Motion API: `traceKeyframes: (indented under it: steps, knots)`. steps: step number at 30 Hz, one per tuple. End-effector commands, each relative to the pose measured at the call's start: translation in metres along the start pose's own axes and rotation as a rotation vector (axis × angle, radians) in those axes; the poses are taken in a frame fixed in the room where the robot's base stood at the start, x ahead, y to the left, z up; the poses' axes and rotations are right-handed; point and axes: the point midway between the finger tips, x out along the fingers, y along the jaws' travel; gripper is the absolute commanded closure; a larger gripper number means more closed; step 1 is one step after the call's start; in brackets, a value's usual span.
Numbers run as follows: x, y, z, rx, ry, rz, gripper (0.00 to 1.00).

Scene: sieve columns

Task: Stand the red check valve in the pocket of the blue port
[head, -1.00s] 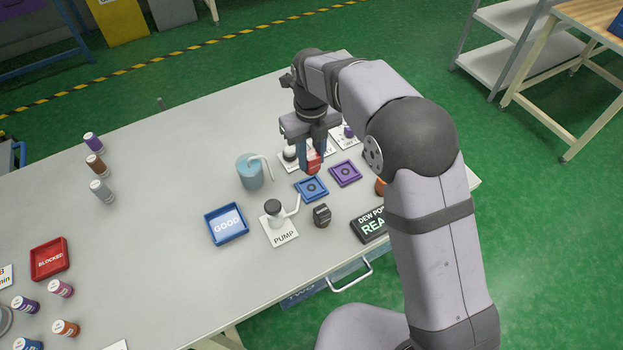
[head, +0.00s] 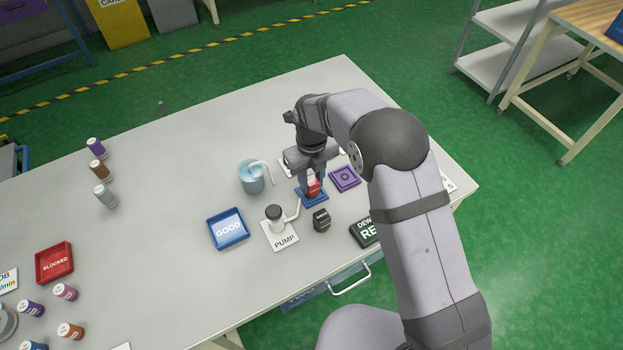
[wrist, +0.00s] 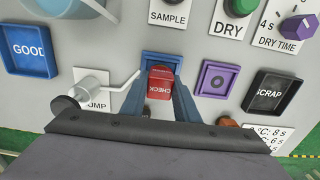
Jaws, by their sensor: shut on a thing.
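The red check valve (head: 313,187) is held upright between the fingers of my gripper (head: 313,184), which is shut on it. It stands over the blue port (head: 302,199), a small square blue plate on the table. In the wrist view the valve (wrist: 160,82), marked CHECK, covers the middle of the blue port (wrist: 147,57), so the pocket is hidden. Whether the valve's base is seated in the pocket or just above it I cannot tell. My gripper's fingers (wrist: 160,97) are on either side of the valve.
A purple port (head: 345,178) lies close to the right. A jug (head: 252,177) is on the left. The table's left middle is clear.

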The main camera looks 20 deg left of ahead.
Motion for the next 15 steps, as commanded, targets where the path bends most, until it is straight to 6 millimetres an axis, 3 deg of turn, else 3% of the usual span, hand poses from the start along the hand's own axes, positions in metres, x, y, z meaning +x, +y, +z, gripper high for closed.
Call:
traceKeyframes:
  steps: [9,10,12,15]
  knots:
    - [0.0034,0.0000,0.0002,0.000,0.000,0.000,0.96]
    - [0.0036,0.0000,0.0001,0.000,0.000,0.000,0.70]
    - [0.0029,0.0000,0.0001,0.000,0.000,0.000,0.53]
    - [0.0029,0.0000,0.0000,0.000,0.000,0.000,0.53]
